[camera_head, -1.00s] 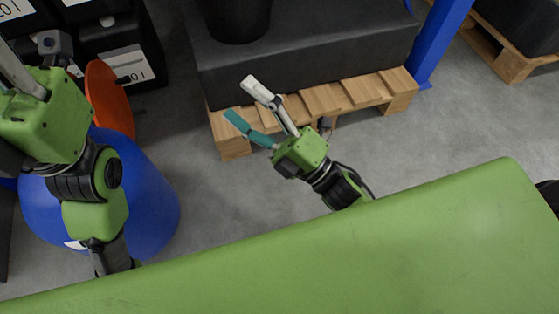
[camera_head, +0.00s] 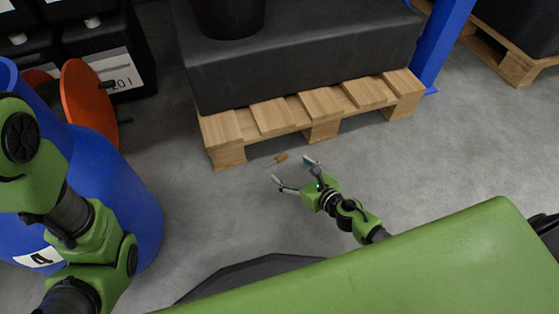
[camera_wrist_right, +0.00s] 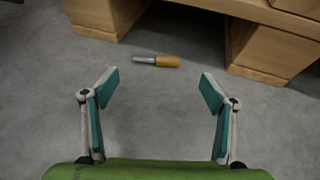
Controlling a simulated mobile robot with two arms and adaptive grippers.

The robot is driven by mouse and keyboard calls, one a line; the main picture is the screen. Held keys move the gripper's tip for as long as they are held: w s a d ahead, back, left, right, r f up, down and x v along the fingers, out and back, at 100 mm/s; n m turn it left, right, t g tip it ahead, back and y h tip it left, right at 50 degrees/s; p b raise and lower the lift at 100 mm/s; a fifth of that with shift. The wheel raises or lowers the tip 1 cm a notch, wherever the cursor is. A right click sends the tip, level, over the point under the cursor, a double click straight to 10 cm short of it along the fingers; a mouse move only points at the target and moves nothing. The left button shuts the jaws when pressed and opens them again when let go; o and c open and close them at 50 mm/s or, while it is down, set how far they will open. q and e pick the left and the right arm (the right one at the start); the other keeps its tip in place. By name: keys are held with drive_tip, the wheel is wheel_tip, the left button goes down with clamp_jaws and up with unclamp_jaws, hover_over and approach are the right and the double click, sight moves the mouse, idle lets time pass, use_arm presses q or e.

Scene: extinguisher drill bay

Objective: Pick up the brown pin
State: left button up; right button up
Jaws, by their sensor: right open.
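The brown pin (camera_head: 281,157) lies on the grey floor just in front of the wooden pallet in the head view. In the right wrist view the pin (camera_wrist_right: 158,61) lies on its side, with a brown end to the right and a metal shaft to the left. My right gripper (camera_head: 293,170) is open and empty, low over the floor, a little short of the pin. In the right wrist view the right gripper's fingertips (camera_wrist_right: 158,82) are spread wide, with the pin beyond and between them. My left arm shows at the left edge; its gripper is out of the picture.
The wooden pallet (camera_head: 322,130) with a black block (camera_head: 300,60) on it stands right behind the pin. A blue barrel (camera_head: 115,190) and an orange disc (camera_head: 88,98) stand at left. A blue post (camera_head: 441,45) rises at right. Floor right of my gripper is clear.

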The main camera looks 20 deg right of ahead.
sight(277, 160)
drive_tip(key=x, duration=0.2)
drive_tip(key=b+x, duration=0.1)
drive_tip(key=x, duration=0.1)
drive_tip(key=b+x, duration=0.1)
drive_tip(key=x, duration=0.1)
drive_tip(key=shift+w+a+f, duration=0.15)
drive_tip(key=shift+w+a, duration=0.05)
drive_tip(key=shift+a, duration=0.2)
drive_tip(key=c, duration=1.3)
drive_tip(key=shift+r, duration=0.2)
